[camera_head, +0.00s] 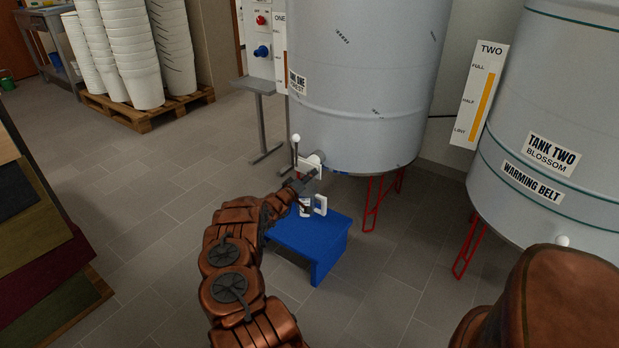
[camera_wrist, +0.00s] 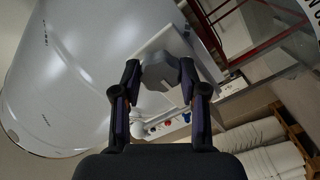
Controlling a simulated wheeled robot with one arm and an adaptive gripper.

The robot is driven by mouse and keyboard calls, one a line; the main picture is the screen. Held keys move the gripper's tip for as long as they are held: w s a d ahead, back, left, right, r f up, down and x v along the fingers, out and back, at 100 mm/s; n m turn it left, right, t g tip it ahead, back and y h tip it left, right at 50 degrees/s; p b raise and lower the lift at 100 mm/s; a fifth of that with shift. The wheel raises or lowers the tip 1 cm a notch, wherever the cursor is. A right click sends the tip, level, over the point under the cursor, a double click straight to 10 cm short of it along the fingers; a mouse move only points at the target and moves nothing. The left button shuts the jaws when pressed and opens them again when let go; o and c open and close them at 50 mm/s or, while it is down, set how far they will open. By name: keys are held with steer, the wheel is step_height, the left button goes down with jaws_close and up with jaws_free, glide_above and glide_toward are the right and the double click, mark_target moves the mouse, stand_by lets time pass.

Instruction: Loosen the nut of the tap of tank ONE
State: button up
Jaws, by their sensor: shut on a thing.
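Tank ONE (camera_head: 362,90) is a large pale grey cylinder on red legs, and it fills the left of the wrist view (camera_wrist: 60,75). Its tap (camera_head: 309,166) sticks out low on its left side, with a white plate and a lever topped by a white ball (camera_head: 296,138). In the wrist view a grey, many-sided nut (camera_wrist: 160,72) sits in front of the white plate (camera_wrist: 187,45). My gripper (camera_wrist: 161,80) is shut on the nut, one finger on each side. In the head view my gripper (camera_head: 300,184) reaches the tap and partly hides it.
A blue stool (camera_head: 312,238) stands below the tap with a white-handled vessel (camera_head: 306,206) on it. Tank TWO (camera_head: 560,110) stands at the right. Stacked white buckets (camera_head: 130,50) sit on a pallet (camera_head: 150,112) at the back left.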

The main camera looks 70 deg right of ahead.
steer(key=shift+s, duration=0.1)
steer(key=o, duration=1.1)
steer(key=shift+o, duration=0.2)
steer(key=v, duration=1.2)
